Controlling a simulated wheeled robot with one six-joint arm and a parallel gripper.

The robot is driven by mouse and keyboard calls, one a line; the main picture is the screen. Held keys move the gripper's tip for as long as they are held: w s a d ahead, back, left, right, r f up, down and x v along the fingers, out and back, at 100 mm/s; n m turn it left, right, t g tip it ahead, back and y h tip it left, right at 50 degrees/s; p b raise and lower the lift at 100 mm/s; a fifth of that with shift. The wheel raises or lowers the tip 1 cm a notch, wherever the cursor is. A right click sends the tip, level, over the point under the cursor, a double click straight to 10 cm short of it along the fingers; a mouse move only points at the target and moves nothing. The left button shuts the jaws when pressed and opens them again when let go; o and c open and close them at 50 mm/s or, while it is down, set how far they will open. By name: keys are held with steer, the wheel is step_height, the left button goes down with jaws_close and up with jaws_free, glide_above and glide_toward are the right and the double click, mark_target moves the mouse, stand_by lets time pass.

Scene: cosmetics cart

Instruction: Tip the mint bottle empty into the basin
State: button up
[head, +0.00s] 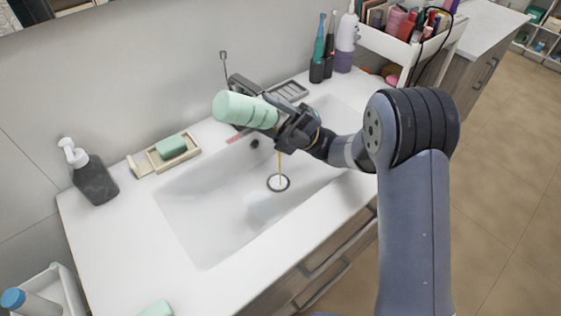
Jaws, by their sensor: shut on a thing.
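The mint bottle (243,110) is in my gripper (290,128), above the back part of the white basin (205,210). My gripper is shut on it near its right end. The bottle lies nearly on its side, its broad end to the left and a little higher. Its mouth is hidden by the gripper. A thin yellowish stream (280,165) falls from below the gripper to the drain (278,183). How much is left inside cannot be seen.
A faucet (240,84) stands behind the bottle. A soap dish (180,158) and dark pump bottle (94,178) stand left of the basin. Toothbrushes (318,50) and a cosmetics cart (400,48) are at the back right. A mint piece (157,308) lies on the front counter.

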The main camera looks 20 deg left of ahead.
steer(key=shift+w+r+m+y+b, duration=0.1)
steer(key=shift+r+m+y+b, duration=0.3)
steer(key=shift+r+y+b, duration=0.25)
steer(key=shift+d+r, duration=0.1)
steer(key=shift+r, duration=0.3)
stand_by(1.5)
steer(key=f+h+p, duration=0.1)
steer(key=p, duration=0.2)
steer(key=f+n+h+p, duration=0.1)
steer(key=p, duration=0.1)
steer(key=shift+a+f+n+p, duration=0.2)
steer(key=shift+f+n+p, duration=0.1)
steer(key=shift+f+p, duration=0.1)
steer(key=shift+s+f+n+h+p, duration=0.25)
steer(key=shift+h+p, duration=0.2)
steer(key=shift+p, duration=0.4)
steer(key=shift+a+p, duration=0.1)
steer(key=shift+p, duration=0.55)
steer(key=shift+f, duration=0.5)
steer(key=shift+w, duration=0.1)
steer(key=p, duration=0.3)
steer(key=shift+h+p, duration=0.3)
steer(key=shift+p, duration=0.1)
